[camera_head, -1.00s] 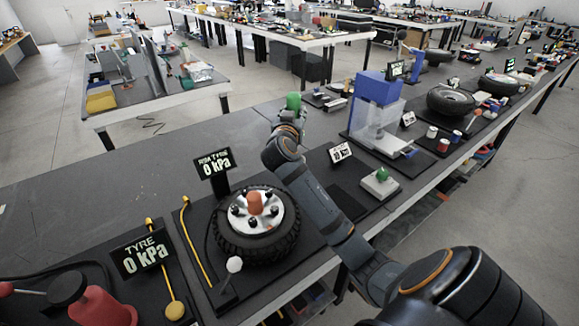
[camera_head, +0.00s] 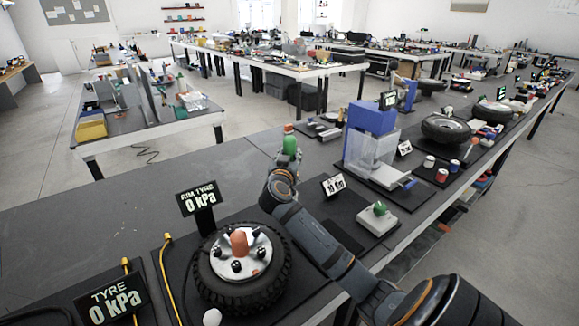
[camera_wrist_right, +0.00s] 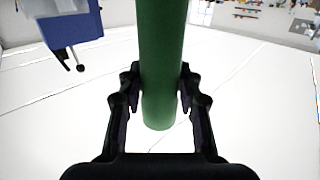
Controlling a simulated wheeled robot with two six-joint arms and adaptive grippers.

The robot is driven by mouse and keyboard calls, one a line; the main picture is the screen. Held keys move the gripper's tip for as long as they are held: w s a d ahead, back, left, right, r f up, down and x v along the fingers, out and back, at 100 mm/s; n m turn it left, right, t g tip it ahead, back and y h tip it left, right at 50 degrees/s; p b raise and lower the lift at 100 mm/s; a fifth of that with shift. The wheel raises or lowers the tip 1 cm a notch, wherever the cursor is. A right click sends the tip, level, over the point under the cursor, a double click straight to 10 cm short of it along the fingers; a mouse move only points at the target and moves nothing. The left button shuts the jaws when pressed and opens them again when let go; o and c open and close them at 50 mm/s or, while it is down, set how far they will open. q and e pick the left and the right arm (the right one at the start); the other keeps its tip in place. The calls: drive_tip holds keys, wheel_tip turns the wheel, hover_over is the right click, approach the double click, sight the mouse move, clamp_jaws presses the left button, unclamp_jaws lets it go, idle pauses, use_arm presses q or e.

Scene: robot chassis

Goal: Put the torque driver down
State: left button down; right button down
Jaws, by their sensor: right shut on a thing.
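The torque driver (camera_head: 290,143) is green with an orange-red top and stands roughly upright in my right gripper (camera_head: 287,158), over the dark bench top. In the right wrist view the green driver (camera_wrist_right: 160,60) sits between the two black fingers of the gripper (camera_wrist_right: 158,98), which are shut on it. Its rounded lower end shows between the fingers. Whether it touches the bench is hidden by the gripper and arm. My left gripper is in no view.
A tyre on a rim (camera_head: 240,272) lies nearer. The bench left of the gripper (camera_head: 130,195) is bare.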

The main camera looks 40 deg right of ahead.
wheel_tip(320, 180, down, 3)
drive_tip(key=shift+f, duration=0.2)
drive_tip(key=shift+f, duration=0.15)
drive_tip(key=c, duration=0.9)
unclamp_jaws()
